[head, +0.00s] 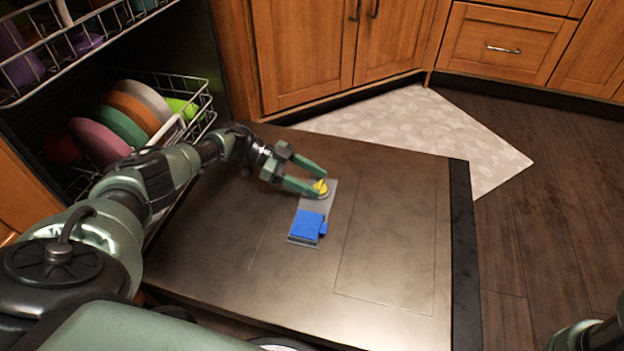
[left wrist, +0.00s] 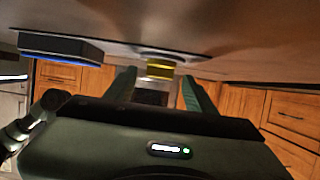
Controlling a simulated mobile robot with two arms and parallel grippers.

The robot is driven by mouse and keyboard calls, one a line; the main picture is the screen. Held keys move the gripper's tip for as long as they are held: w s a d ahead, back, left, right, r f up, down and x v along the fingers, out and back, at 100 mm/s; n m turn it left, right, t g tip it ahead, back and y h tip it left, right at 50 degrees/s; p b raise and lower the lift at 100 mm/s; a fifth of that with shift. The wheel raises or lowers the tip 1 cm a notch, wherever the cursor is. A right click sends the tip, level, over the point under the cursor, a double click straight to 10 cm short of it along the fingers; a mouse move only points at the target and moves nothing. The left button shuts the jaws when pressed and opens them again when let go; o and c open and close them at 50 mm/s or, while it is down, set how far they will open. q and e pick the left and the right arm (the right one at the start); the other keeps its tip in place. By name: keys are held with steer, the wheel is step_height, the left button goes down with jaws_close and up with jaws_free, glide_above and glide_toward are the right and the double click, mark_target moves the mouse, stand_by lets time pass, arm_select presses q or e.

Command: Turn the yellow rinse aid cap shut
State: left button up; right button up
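The yellow rinse aid cap (head: 321,187) sits at the far end of a grey dispenser plate (head: 313,208) on the inside of the lowered dishwasher door. It also shows in the left wrist view (left wrist: 160,69). My left gripper (head: 321,183) reaches in from the left with its fingers apart. Its fingertips lie to either side of the cap in the head view. The left wrist view shows a gap between cap and fingers, and I cannot tell whether either finger touches it. My right gripper is not in view; only a piece of my right arm shows at the bottom right.
A blue dispenser lid (head: 307,225) is on the plate's near part. The open dishwasher door (head: 390,240) is otherwise clear. The lower rack (head: 205,110) at the left holds several colored plates. Wooden cabinets (head: 300,50) stand behind, and a pale rug (head: 420,125) lies beyond the door.

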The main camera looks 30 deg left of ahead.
arm_select(q)
steer(key=shift+a, duration=0.2)
steer(key=p+v, duration=0.1)
steer(key=v, duration=0.6)
steer(key=shift+s+a+r, duration=0.1)
steer(key=shift+a+r, duration=0.1)
steer(key=shift+a, duration=0.05)
